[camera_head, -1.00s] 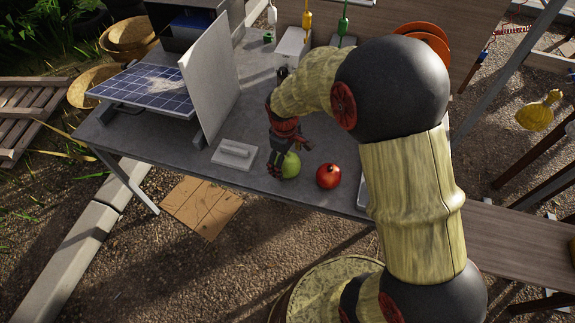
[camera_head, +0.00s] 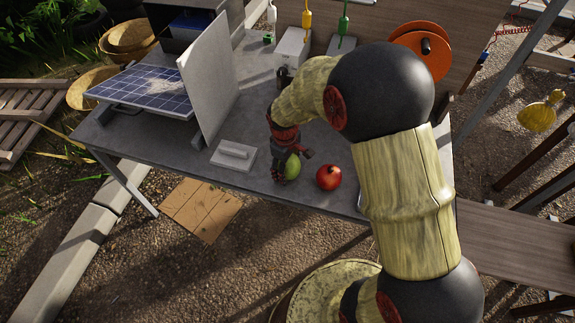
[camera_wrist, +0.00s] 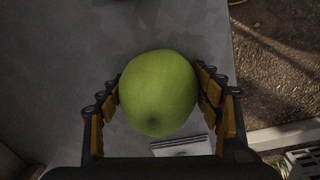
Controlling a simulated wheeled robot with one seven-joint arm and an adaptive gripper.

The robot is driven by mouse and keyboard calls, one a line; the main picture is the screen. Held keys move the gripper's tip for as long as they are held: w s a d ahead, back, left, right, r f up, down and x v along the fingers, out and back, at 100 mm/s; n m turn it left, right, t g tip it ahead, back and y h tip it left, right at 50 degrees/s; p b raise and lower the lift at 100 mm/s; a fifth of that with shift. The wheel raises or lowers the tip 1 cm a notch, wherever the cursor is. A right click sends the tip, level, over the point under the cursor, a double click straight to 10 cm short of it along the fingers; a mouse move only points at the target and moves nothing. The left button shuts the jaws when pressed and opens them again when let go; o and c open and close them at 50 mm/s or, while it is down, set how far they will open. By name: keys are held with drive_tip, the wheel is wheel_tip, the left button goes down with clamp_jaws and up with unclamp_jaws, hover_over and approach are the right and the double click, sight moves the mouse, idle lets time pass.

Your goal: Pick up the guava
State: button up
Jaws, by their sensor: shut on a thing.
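The guava (camera_wrist: 158,92) is a green, round fruit. In the wrist view it sits between the two fingers of my gripper (camera_wrist: 160,105), with orange-brown pads against it on both sides. In the head view the guava (camera_head: 291,168) shows partly, behind my gripper (camera_head: 287,163), near the front edge of the grey table. My gripper is shut on it. I cannot tell whether the guava touches the tabletop.
A red pomegranate-like fruit (camera_head: 328,177) lies just right of the guava. A white plate with a handle (camera_head: 233,155) lies to the left. An upright grey panel (camera_head: 212,75) and a solar panel (camera_head: 148,88) stand further left.

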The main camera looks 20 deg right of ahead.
drive_tip(key=c, duration=0.6)
